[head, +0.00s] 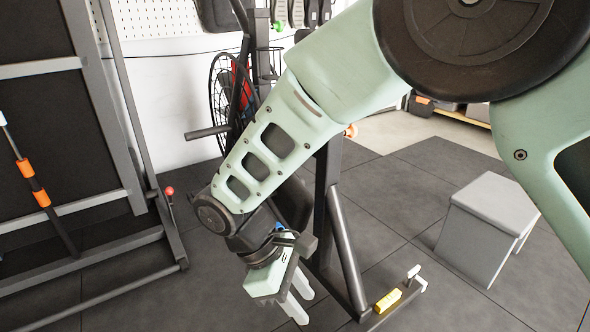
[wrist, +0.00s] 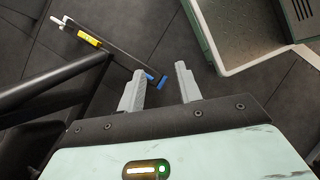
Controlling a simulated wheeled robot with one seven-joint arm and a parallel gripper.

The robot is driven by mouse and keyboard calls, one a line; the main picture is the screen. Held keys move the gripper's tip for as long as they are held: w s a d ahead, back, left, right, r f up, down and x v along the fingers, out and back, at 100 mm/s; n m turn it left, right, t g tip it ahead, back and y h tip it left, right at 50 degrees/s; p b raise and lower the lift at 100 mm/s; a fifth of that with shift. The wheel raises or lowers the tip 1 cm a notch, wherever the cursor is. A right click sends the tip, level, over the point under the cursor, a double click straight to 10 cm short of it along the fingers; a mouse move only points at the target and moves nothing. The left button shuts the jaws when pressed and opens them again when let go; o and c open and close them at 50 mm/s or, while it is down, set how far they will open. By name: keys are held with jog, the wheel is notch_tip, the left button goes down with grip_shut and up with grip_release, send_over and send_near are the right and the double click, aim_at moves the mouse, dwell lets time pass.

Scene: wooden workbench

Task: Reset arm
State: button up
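My gripper (head: 303,304) hangs at the end of my pale green arm, low in the middle of the head view, over the dark tiled floor (head: 230,307). Its two light grey fingers point down and to the right. In the wrist view my gripper (wrist: 161,69) has its fingers apart, with a clear gap and nothing held between them. A dark bar with blue ends (wrist: 162,82) shows behind the gap, and it appears to be below the fingers. My arm is bent, and its upper links fill the upper right of the head view.
A black metal stand (head: 345,255) is close behind my gripper, with a yellow block (head: 387,301) at its foot. A grey box seat (head: 487,225) stands at the right. A dark panel frame (head: 75,130) fills the left. Open floor lies between stand and seat.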

jog(key=s+d+r+m+t+y+p, duration=0.1)
jog(key=s+d+r+m+y+p, duration=0.25)
jog(key=s+d+r, duration=0.45)
jog(key=s+d+r+m+t+y+p, duration=0.1)
jog(key=s+d+r+m+y+p, duration=0.35)
jog(key=r, duration=0.55)
notch_tip(320, 180, up, 38)
jog(key=w+d+h+p, duration=0.1)
jog(key=p, duration=3.5)
jog(key=shift+f+h+p, duration=0.25)
jog(key=shift+h+p, duration=0.05)
jog(key=shift+p, duration=0.05)
